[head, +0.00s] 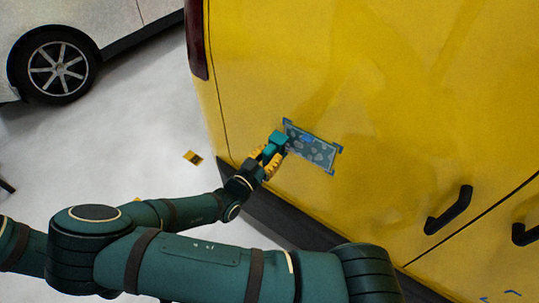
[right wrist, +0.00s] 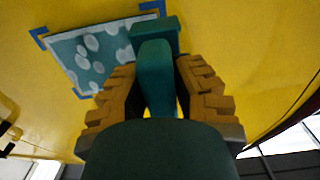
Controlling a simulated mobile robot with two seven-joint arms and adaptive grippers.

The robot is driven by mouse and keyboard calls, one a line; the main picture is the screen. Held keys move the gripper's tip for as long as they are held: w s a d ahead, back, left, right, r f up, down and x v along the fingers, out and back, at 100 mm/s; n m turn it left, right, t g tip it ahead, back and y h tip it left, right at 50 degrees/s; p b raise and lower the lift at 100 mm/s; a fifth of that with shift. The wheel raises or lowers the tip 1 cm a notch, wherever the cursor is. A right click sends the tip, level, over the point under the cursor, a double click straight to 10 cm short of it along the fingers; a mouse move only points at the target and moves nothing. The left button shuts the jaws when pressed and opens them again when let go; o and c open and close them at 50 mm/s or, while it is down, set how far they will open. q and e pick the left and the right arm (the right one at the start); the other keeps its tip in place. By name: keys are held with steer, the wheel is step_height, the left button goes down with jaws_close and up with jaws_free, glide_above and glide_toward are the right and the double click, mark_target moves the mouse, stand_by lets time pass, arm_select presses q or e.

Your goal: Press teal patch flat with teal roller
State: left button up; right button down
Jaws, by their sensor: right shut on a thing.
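The teal patch (head: 311,146) is on the yellow van side, with blue marks at its corners and several pale blobs across it. It also shows in the right wrist view (right wrist: 98,62). My right gripper (head: 269,160) is shut on the teal roller (head: 278,138), with yellow fingers on both sides of its handle (right wrist: 155,75). The roller's head overlaps one end of the patch in both views, the left end in the head view. I cannot tell whether it touches the surface.
The yellow van panel (head: 400,100) fills the right side, with a black door handle (head: 449,210) at lower right and a dark lower trim. A white car (head: 120,30) stands at upper left. A small yellow and black object (head: 193,158) lies on the pale floor.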

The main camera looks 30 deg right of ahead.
steer(key=shift+w+d, duration=0.3)
steer(key=shift+d, duration=0.35)
steer(key=shift+s+d, duration=0.2)
steer(key=shift+s, duration=0.35)
steer(key=shift+s+d, duration=0.15)
steer(key=shift+s, duration=0.35)
steer(key=shift+s, duration=0.1)
steer(key=shift+s+d, duration=0.5)
steer(key=shift+s, duration=0.4)
steer(key=shift+s+d+b, duration=0.15)
steer(key=shift+s+d, duration=0.05)
steer(key=shift+s, duration=0.35)
steer(key=shift+s+d+b, duration=0.15)
steer(key=shift+s, duration=0.35)
steer(key=shift+s, duration=0.1)
steer(key=shift+s+d, duration=0.25)
steer(key=shift+s, duration=0.2)
steer(key=shift+s+d, duration=0.2)
steer(key=shift+s, duration=0.25)
